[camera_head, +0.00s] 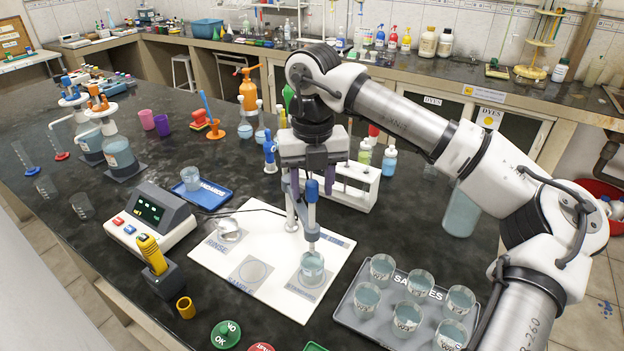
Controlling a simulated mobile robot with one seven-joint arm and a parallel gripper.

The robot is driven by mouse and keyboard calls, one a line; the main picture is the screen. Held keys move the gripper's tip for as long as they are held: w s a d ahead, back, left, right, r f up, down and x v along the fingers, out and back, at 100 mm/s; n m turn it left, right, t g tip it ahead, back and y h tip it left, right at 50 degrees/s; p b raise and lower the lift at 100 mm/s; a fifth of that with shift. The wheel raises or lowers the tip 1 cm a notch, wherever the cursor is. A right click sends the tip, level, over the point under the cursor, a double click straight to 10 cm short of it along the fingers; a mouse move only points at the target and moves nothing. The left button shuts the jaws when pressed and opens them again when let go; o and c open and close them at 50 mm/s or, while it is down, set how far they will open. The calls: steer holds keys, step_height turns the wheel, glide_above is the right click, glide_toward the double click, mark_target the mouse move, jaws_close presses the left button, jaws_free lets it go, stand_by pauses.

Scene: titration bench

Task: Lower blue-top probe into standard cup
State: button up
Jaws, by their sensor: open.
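The blue-top probe (312,190) stands upright beneath my gripper, with a blue-grey body and a thin lower end. The standard cup (312,267), a clear cup with pale blue liquid, stands at the right of the white mat (215,262). The probe's lower end is in line with the cup and appears to reach its mouth; how deep it sits is hard to tell. My gripper (311,184) points down with its jaws open, one finger on each side of the blue top. Contact with the probe cannot be made out.
A grey samples tray (346,317) with several cups lies at right. A meter with green display (150,215) is at left.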

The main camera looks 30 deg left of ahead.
mark_target(312, 227)
steer(key=shift+f, duration=0.25)
jaws_close()
step_height(312, 227, down, 7)
steer(key=b, duration=0.6)
steer(key=shift+b, duration=0.3)
steer(key=shift+r, duration=0.1)
jaws_free()
steer(key=shift+r, duration=0.1)
